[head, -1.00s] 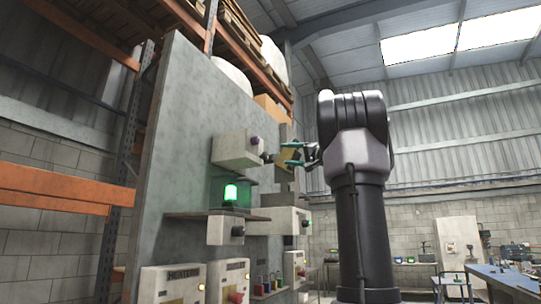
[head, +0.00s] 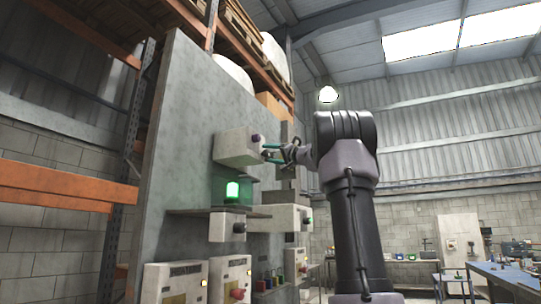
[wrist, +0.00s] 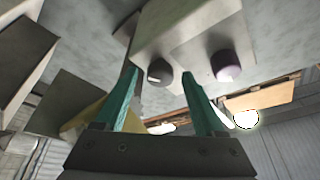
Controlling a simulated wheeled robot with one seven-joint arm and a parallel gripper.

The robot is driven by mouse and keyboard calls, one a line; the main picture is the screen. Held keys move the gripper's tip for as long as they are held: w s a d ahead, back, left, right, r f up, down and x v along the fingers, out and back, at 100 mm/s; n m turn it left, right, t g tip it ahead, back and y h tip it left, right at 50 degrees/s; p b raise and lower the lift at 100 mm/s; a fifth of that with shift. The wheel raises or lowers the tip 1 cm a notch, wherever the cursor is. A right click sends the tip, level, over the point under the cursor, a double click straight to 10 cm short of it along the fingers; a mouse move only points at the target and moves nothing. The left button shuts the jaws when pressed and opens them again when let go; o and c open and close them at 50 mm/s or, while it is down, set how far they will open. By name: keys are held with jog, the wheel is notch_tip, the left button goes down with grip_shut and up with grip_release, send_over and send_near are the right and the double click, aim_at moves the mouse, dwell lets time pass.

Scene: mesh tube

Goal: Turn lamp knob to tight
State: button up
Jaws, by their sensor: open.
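A beige box (head: 237,147) on the upper part of the grey wall panel carries two knobs on its face. In the wrist view a dark grey knob with a pale mark (wrist: 159,72) lies between my fingertips, and a purple knob (wrist: 226,66) is just right of the right finger. The purple knob also shows in the head view (head: 256,138); my gripper hides most of the other. My gripper (head: 268,153) is open, its teal fingers pointing at the box face, one on each side of the grey knob. Contact cannot be told. Which knob is the lamp's is not marked.
A lit green lamp (head: 232,191) stands on a shelf below the box. Under it are a box with a dark knob (head: 239,228) and lower control boxes (head: 176,288). A yellowish block (wrist: 88,118) is left of my fingers in the wrist view.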

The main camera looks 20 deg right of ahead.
jog(key=shift+w, duration=0.1)
grip_shut()
jog(key=shift+m, duration=0.4)
jog(key=shift+a+r+m+g+h, duration=0.1)
jog(key=shift+m+g+h, duration=0.2)
jog(key=shift+m+h, duration=0.85)
jog(key=shift+m+g+h, duration=0.25)
jog(key=shift+m+g, duration=0.05)
jog(key=shift+m, duration=1.65)
grip_release()
